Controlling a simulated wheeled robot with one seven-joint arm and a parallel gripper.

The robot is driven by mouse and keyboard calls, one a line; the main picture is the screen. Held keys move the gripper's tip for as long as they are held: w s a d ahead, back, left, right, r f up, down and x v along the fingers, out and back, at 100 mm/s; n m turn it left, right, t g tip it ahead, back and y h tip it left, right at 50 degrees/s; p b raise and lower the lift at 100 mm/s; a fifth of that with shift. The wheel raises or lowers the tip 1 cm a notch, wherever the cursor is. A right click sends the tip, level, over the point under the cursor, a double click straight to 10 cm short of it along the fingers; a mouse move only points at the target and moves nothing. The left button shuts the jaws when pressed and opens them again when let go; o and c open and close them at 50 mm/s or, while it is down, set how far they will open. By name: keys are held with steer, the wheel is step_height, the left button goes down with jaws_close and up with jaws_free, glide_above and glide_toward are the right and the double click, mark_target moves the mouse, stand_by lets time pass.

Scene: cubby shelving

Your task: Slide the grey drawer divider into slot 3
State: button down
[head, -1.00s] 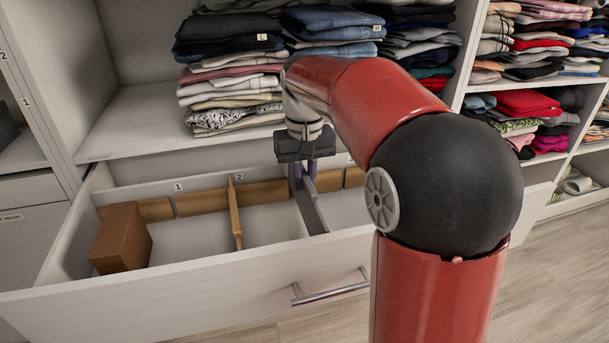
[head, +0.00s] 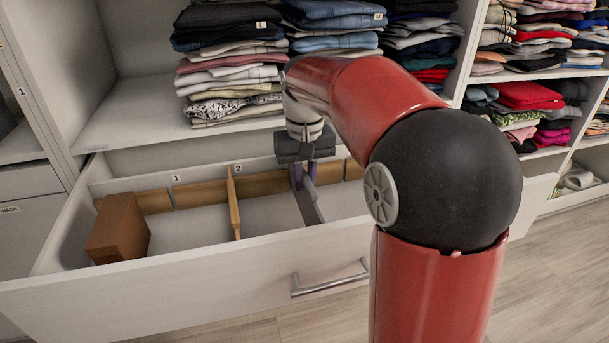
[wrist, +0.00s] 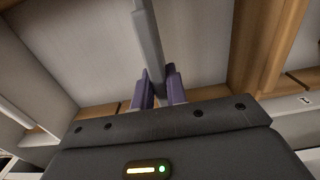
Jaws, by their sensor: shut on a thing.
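The grey divider (head: 309,206) is a thin plate inside the open drawer (head: 190,285), right of the wooden divider at label 2. My gripper (head: 303,182) is shut on it near the drawer's back wall. In the wrist view the grey divider (wrist: 148,40) runs up from between my purple fingers (wrist: 156,90). It looks roughly in line with the wooden divider, slightly angled. I cannot tell whether its lower edge touches the drawer floor. No label for slot 3 can be read; my gripper covers that part of the back rail (head: 262,184).
A wooden divider (head: 234,205) stands upright at label 2 (head: 238,169). A brown box (head: 119,230) sits at the drawer's left end, near label 1 (head: 176,179). Folded clothes (head: 232,80) are stacked on the shelf above. The drawer floor between the dividers is clear.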

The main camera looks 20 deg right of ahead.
steer(key=shift+f+b, duration=0.95)
steer(key=shift+f, duration=0.55)
steer(key=c, duration=1.3)
jaws_free()
steer(key=shift+r+p, duration=0.8)
steer(key=shift+r, duration=3.1)
